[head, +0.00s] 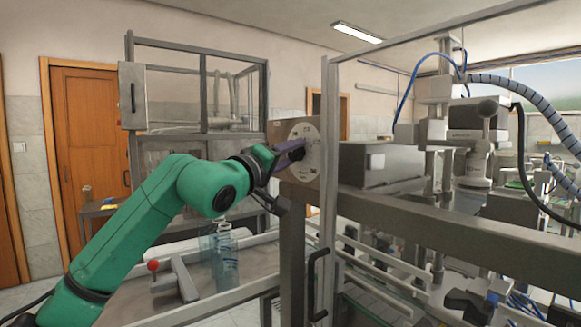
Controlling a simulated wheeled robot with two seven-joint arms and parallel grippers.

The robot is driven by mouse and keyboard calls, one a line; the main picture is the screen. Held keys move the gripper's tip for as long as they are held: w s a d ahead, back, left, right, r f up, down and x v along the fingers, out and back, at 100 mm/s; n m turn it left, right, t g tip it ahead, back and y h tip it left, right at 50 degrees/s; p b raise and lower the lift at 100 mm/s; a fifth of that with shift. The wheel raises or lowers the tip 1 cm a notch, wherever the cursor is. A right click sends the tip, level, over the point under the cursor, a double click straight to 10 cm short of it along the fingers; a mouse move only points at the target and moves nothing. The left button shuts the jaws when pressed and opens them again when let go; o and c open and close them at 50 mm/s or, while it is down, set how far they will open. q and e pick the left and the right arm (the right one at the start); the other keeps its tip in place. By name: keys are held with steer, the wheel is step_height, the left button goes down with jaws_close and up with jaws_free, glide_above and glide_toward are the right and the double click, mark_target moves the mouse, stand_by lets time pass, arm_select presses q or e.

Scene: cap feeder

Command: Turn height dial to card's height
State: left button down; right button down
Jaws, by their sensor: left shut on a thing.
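The height dial (303,132) is a pale round disc with small dark markings on a brown panel, at the middle of the head view. My left gripper (291,156) reaches in from the left and is shut on the dial's dark knob at the disc's centre. The fingers hide most of the knob and the lower left of the disc. The markings are too small to read. I cannot make out the card in this view. My right gripper is not in view.
A clear bottle (225,258) stands on the metal table below my left arm. A red-knobbed lever (154,266) is left of it. A metal frame post (328,180) rises just right of the dial, with a black handle (317,283) below. Machinery fills the right side.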

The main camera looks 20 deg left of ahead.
arm_select(q)
steer(key=n+g, duration=0.1)
steer(key=n, duration=0.2)
steer(key=shift+r+y+p, duration=0.15)
steer(key=shift+y+p, duration=0.2)
steer(key=shift+y, duration=0.05)
steer(key=shift+w+a+n+g+h+p, duration=0.1)
steer(key=shift+n+g+h+p, duration=0.55)
steer(key=shift+n+g+p, duration=1.45)
steer(key=shift+w+a+n+g+h+p, duration=0.1)
steer(key=shift+n+g+h+p, duration=0.6)
steer(key=shift+n+p, duration=2.7)
steer(key=shift+a+n+g+h+p, duration=0.1)
steer(key=shift+n+g+h+p, duration=0.55)
steer(key=shift+n+g+p, duration=1.45)
steer(key=shift+d+n+t+p, duration=0.1)
steer(key=shift+n+t+p, duration=0.5)
steer(key=shift+n, duration=0.4)
steer(key=shift+c, duration=1.8)
jaws_free()
